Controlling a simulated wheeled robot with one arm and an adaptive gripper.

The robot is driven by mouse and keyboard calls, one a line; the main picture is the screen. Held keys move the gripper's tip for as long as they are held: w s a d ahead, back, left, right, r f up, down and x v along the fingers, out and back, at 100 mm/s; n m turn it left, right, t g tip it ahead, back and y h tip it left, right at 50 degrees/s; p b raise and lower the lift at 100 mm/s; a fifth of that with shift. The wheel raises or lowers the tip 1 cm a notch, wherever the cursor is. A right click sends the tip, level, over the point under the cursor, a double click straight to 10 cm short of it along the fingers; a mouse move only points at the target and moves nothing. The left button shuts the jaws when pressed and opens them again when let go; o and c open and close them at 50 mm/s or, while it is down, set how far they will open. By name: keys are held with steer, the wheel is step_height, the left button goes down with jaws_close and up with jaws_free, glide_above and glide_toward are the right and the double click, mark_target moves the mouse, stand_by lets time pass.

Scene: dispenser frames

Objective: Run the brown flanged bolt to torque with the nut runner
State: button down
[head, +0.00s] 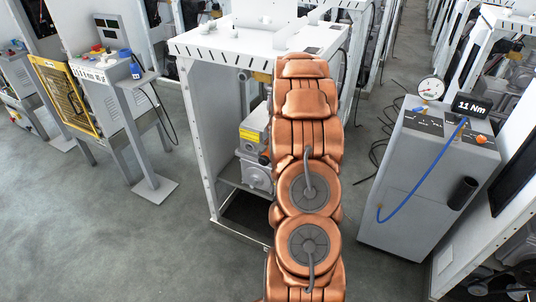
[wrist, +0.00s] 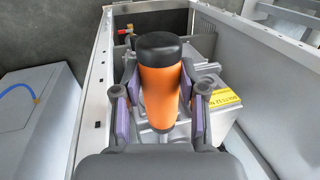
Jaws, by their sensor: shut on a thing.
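The nut runner (wrist: 160,88), an orange cylinder with a black cap, stands roughly upright between the purple-padded fingers of my gripper (wrist: 161,100) in the wrist view. My gripper is shut on it. A thin metal shaft shows below the orange body, and its lower end is hidden. The brown flanged bolt is not visible in either view. The grey machine unit (wrist: 220,115) with a yellow bolt label lies beneath and to the right of the runner. It also shows in the head view (head: 257,150). In the head view my copper arm hides the gripper and runner.
The machine unit sits inside a white-topped frame (head: 225,45) with uprights close around my arm. A grey cabinet (head: 415,180) with a gauge, a blue hose and an "11 Nm" display (head: 471,106) stands right. A post stand (head: 153,185) is left. Open floor lies front left.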

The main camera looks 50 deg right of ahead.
steer(key=shift+d, duration=0.1)
stand_by(0.3)
steer(key=s+a+b, duration=0.1)
steer(key=s+a, duration=0.1)
steer(key=a, duration=0.4)
steer(key=shift+a+b, duration=0.35)
steer(key=shift+a, duration=0.05)
stand_by(0.3)
